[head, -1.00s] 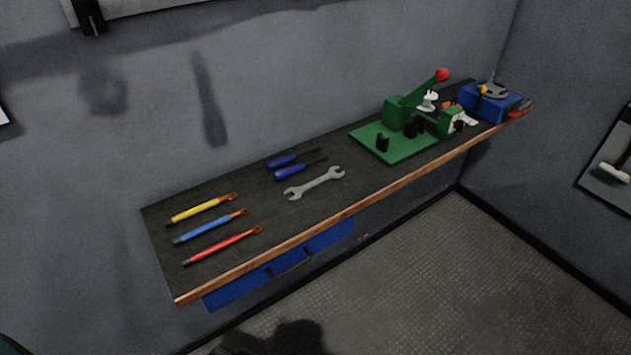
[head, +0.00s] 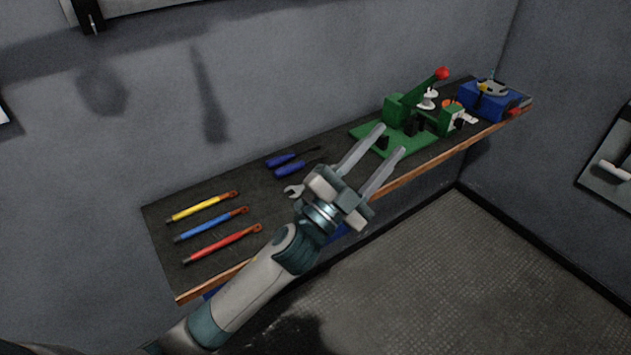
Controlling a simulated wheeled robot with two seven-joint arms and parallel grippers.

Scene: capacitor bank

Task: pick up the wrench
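The grey wrench (head: 293,191) lies on the dark workbench (head: 225,185); in the head view only its left open jaw shows, and the rest is hidden behind my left gripper. My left gripper (head: 390,139) is in front of the wrench in the view, with its two long fingers spread apart and nothing between them. Its fingers point up and right, across the bench's front edge toward the green press. I cannot tell its exact height above the bench. My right gripper is not in view.
Two blue-handled screwdrivers (head: 290,169) lie behind the wrench. A green press (head: 399,110) with a red knob and a blue box (head: 484,104) stand at the right. A wall runs behind the bench.

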